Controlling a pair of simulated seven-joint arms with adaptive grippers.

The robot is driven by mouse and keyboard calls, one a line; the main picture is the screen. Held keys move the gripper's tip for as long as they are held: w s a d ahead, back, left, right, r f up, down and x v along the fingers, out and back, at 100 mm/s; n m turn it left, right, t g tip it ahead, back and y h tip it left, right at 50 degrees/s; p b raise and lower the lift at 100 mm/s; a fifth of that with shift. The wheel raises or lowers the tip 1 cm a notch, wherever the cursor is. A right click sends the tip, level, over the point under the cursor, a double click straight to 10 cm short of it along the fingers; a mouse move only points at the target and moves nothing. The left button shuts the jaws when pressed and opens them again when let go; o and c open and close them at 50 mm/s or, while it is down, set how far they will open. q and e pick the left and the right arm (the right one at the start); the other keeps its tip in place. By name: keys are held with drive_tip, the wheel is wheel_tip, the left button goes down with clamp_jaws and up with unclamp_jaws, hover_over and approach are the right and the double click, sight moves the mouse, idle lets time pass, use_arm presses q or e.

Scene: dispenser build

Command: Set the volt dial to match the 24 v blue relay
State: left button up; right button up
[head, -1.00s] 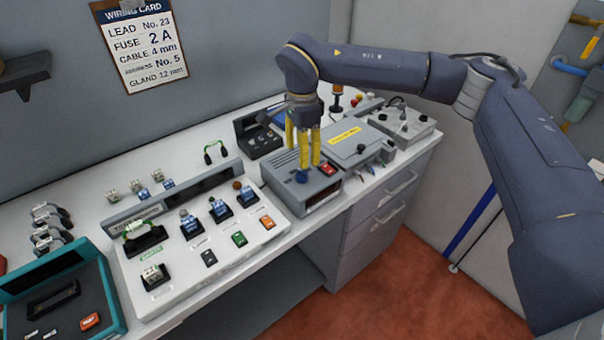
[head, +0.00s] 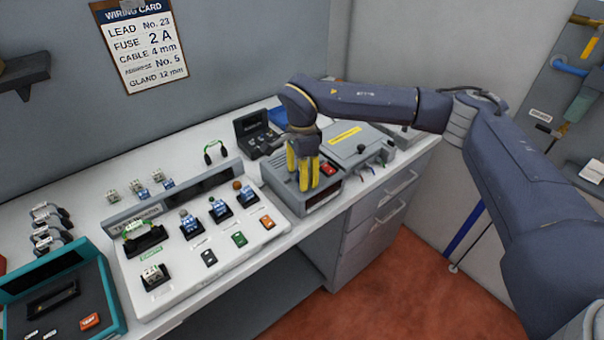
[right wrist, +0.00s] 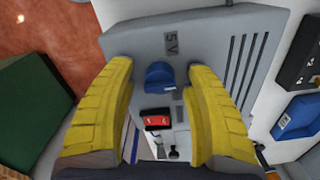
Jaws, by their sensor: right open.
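The grey dispenser unit (head: 279,188) stands on the bench in the head view, with a dark display on its front. Its top fills the middle of the right wrist view (right wrist: 205,45). The blue volt dial (right wrist: 159,76) sits on that top, beside a label reading 5V (right wrist: 171,41) and a red button (right wrist: 156,119). My right gripper (head: 304,186) points down over the unit. In the right wrist view its yellow fingers (right wrist: 163,80) are open on either side of the dial, not visibly touching it. Blue relays (head: 191,225) sit on the white test board. My left gripper is out of view.
The white test board (head: 270,238) with several buttons lies left of the unit. A teal case (head: 104,262) is at the far left. A grey box with a yellow label (head: 345,136) stands right of the unit. A wiring card (head: 140,45) hangs on the wall.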

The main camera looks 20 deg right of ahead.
drive_tip(key=shift+c, duration=0.4)
clamp_jaws()
drive_tip(key=shift+m, duration=0.4)
drive_tip(key=m, duration=0.5)
drive_tip(key=shift+m, duration=0.3)
drive_tip(key=m, duration=0.5)
drive_tip(key=shift+m, duration=0.4)
drive_tip(key=shift+o, duration=0.4)
unclamp_jaws()
